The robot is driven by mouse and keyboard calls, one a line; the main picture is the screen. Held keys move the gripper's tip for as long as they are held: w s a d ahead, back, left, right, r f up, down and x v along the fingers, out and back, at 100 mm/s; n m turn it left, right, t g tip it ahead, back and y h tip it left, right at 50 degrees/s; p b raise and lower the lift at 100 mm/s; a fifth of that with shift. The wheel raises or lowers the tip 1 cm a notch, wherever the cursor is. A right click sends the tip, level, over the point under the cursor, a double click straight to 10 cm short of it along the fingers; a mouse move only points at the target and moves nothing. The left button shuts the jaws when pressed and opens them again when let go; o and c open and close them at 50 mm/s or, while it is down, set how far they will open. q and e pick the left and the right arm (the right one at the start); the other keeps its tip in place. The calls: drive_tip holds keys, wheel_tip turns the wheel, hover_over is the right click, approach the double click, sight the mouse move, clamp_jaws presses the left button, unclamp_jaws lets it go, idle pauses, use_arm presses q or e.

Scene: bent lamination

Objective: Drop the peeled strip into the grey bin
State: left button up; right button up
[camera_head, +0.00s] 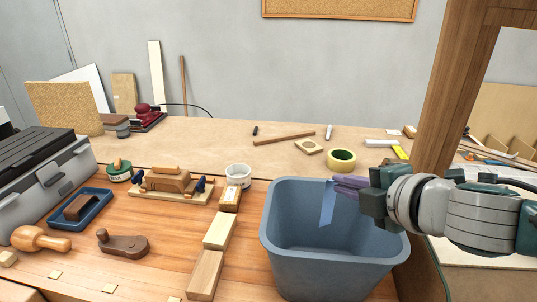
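The grey bin (335,283), bluish grey and open at the top, stands at the front right of the bench. A light blue strip (327,207) hangs down over the bin's opening, its lower end below the rim line. My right gripper (345,186), with purple fingers, reaches in from the right above the bin's right part. Its fingers look closed together with the strip's top end at their tips. The exact pinch is too small to see clearly. My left gripper is not in view.
A wooden post (452,90) rises just behind my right arm. A yellow tape roll (341,160) lies behind the bin. Wooden blocks (206,272) and a white cup (238,175) stand left of it. A grey toolbox (45,175) is at far left.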

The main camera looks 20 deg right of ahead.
drive_tip(key=o, duration=0.4)
drive_tip(key=shift+c, duration=0.2)
drive_tip(key=shift+s, duration=0.1)
drive_tip(key=v, duration=0.9)
drive_tip(key=shift+s+r, duration=0.2)
drive_tip(key=shift+s, duration=0.15)
idle(0.4)
